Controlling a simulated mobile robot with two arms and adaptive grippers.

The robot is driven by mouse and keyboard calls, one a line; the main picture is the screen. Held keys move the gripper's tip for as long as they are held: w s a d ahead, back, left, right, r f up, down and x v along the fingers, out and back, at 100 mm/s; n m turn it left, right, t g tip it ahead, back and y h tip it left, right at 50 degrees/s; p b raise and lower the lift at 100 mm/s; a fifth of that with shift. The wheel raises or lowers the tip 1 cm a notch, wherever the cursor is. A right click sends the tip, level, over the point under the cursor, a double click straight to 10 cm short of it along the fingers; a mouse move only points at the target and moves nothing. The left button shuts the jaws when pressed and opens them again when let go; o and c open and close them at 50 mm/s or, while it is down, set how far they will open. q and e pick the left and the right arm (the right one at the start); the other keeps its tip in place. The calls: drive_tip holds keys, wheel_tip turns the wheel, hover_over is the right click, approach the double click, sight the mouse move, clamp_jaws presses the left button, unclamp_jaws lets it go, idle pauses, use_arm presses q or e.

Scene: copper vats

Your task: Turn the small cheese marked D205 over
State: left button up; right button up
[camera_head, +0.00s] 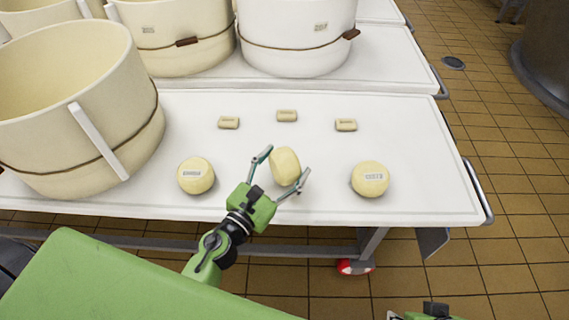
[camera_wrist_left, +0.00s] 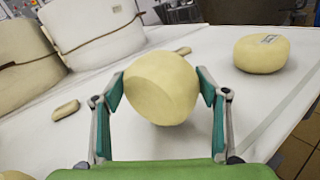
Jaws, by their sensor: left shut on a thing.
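My left gripper (camera_head: 282,172) is shut on the middle small cheese (camera_head: 286,164), a round pale yellow one, with one finger on each side. The cheese is tilted up towards its edge, and no label shows on it. It also shows between the fingers in the left wrist view (camera_wrist_left: 162,88). I cannot tell whether it touches the table. Two like cheeses lie flat with labels up, one at the left (camera_head: 196,175) and one at the right (camera_head: 370,179). Their labels are too small to read. A green part of my right gripper (camera_head: 428,313) shows at the bottom edge, its fingers unclear.
The white table (camera_head: 260,208) has free room around the held cheese. Several small pale blocks (camera_head: 287,115) lie in a row behind it. A large cream tub (camera_head: 75,110) stands at the left, and more tubs (camera_head: 297,40) stand on the table behind.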

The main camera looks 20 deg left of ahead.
use_arm(q)
drive_tip(key=shift+f+b, duration=0.7)
drive_tip(key=shift+b, duration=0.15)
idle(0.4)
idle(0.5)
drive_tip(key=o, duration=1.7)
drive_tip(key=shift+c, duration=0.2)
drive_tip(key=shift+s+f, duration=0.1)
drive_tip(key=shift+f, duration=0.05)
drive_tip(key=v, duration=1.2)
